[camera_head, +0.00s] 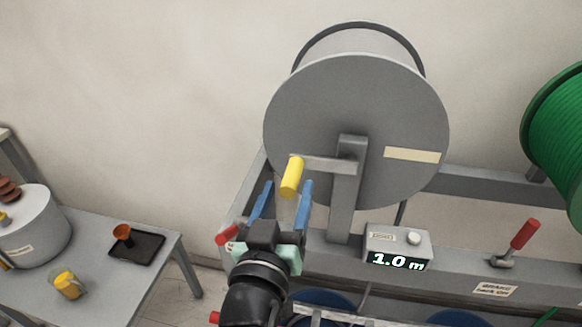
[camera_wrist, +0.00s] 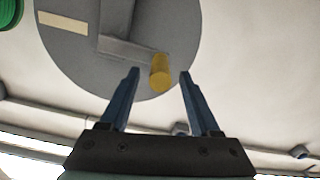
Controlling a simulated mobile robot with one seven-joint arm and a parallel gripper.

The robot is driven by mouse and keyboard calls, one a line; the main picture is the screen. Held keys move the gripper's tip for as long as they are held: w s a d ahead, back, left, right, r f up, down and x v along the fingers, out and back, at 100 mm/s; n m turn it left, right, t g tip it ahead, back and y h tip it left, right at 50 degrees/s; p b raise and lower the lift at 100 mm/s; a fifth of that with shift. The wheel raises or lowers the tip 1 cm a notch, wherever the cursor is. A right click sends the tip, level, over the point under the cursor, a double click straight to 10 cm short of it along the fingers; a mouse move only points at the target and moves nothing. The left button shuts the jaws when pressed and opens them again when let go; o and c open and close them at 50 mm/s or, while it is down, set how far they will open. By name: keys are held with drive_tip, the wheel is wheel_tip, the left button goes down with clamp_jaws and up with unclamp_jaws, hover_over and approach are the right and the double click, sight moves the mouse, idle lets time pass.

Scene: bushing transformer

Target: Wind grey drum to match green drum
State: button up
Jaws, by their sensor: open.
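The grey drum (camera_head: 330,110) stands upright on its frame, with a pale label strip on its face. Its crank arm (camera_head: 325,164) ends in a yellow handle (camera_head: 292,176). My gripper (camera_head: 284,190) is open just below the handle, its blue fingers on either side of the handle's line. In the wrist view the yellow handle (camera_wrist: 160,72) sits ahead of and between the open fingertips (camera_wrist: 158,74); I cannot tell if they touch it. The green drum (camera_head: 560,140) is cut off at the right edge. A counter box (camera_head: 398,248) reads 1.0 m.
A brake lever with a red grip (camera_head: 524,234) stands on the frame at right, and another red grip (camera_head: 228,234) is left of my gripper. A side table (camera_head: 110,285) at left holds a grey can, a black tray and a yellow item. Blue round shapes lie below.

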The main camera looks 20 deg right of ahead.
sight(291, 181)
drive_tip(key=shift+p+x, duration=0.45)
drive_tip(key=shift+x, duration=1.4)
drive_tip(key=shift+c, duration=0.2)
clamp_jaws()
